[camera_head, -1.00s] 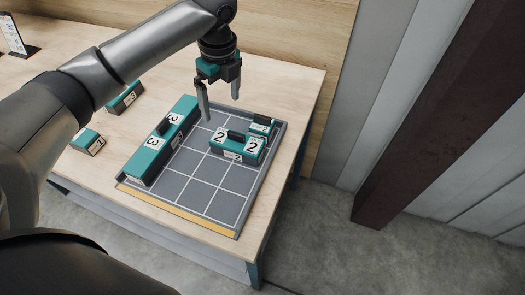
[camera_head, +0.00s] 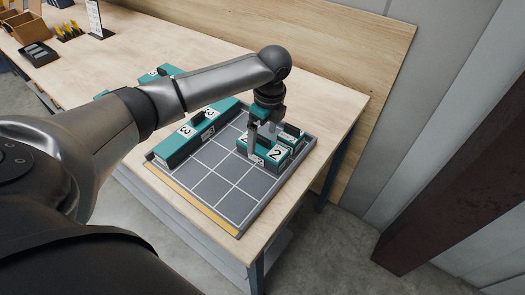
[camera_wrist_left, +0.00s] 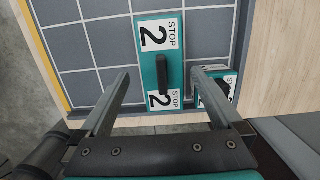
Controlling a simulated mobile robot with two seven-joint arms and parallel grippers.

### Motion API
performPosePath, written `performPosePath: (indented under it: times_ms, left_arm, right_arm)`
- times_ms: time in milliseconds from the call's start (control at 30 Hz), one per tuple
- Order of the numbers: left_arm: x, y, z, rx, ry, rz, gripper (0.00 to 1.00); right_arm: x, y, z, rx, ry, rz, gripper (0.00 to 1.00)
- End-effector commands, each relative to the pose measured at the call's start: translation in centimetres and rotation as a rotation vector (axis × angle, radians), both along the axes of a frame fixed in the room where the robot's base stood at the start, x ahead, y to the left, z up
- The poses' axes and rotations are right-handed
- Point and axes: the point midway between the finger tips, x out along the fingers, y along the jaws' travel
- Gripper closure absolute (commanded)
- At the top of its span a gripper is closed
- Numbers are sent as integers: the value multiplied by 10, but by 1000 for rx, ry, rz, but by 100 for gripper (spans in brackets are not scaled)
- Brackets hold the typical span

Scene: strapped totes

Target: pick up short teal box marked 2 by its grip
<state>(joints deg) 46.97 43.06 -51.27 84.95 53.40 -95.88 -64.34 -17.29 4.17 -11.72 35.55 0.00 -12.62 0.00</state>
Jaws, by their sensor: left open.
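The short teal box marked 2 (camera_head: 275,155) lies on the gridded grey tray, with white number labels on its top. In the left wrist view the box (camera_wrist_left: 147,68) shows its black bar grip (camera_wrist_left: 162,74) in the middle of the top. My left gripper (camera_head: 264,136) is over the box, fingers pointing down, and partly hides it in the head view. In the wrist view the open fingers of my left gripper (camera_wrist_left: 161,77) stand on either side of the box, with the grip between them. I cannot tell the exact height. My right gripper is not in view.
A smaller teal box (camera_head: 292,132) sits close beside it; a finger partly covers it in the wrist view (camera_wrist_left: 217,88). A long teal box marked 3 (camera_head: 178,147) lies along the tray's left side. The tray (camera_head: 215,192) is bare in front.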

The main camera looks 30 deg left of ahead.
Motion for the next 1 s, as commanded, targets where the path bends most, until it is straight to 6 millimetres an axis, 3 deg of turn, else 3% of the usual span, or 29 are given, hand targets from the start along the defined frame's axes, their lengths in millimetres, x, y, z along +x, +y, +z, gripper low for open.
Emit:
performPosePath:
  times_ms: [400, 700, 1000]
  left_arm:
    - [2, 6, -49, 1, 1, -1, 0]
    - [3, 7, -53, 1, -1, -2, 0]
    - [3, 7, -53, 1, -1, -2, 34]
  right_arm:
    - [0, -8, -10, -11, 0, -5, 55]
    - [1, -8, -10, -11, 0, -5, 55]
    - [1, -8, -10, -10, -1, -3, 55]
